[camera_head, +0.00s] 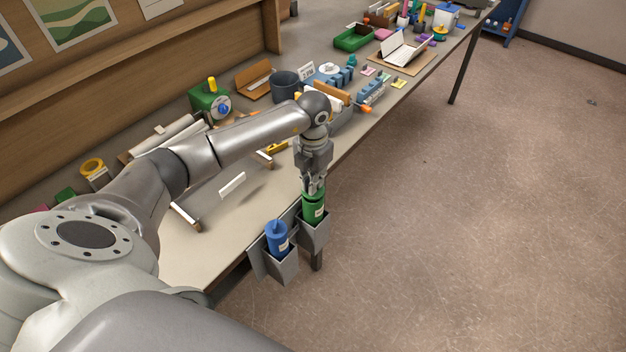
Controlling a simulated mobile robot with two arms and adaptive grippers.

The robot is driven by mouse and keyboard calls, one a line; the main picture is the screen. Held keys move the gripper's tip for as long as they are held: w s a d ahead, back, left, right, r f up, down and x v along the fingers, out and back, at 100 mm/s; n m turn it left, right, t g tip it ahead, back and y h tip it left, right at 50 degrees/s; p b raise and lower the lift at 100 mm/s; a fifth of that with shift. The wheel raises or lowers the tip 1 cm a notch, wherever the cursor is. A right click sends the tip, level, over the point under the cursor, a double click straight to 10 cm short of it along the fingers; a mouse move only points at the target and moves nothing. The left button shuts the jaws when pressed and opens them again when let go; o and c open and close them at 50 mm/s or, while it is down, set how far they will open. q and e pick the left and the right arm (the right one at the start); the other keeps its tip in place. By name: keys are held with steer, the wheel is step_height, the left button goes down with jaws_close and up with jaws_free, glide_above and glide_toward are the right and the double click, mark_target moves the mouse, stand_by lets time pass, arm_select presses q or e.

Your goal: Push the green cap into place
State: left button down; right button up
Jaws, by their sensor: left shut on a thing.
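A green cylinder (313,211) stands upright in the right one of two grey holders (315,240) at the table's front edge. Its upper end looks like a green cap (313,196), but I cannot make out the seam. My left gripper (313,188) points down from above and is shut on the green cap. The fingers hide part of its top. A blue bottle (277,238) stands in the left holder (281,268). My right gripper is not in view.
A dark grey cup (285,86), a green box (208,101) and many small things stand farther back. Open floor lies to the right.

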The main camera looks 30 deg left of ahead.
arm_select(q)
steer(key=shift+f+b, duration=0.8)
steer(key=shift+f, duration=0.2)
steer(key=c, duration=1)
jaws_free()
steer(key=shift+r, duration=0.2)
steer(key=shift+r+p, duration=1.85)
steer(key=shift+r, duration=1)
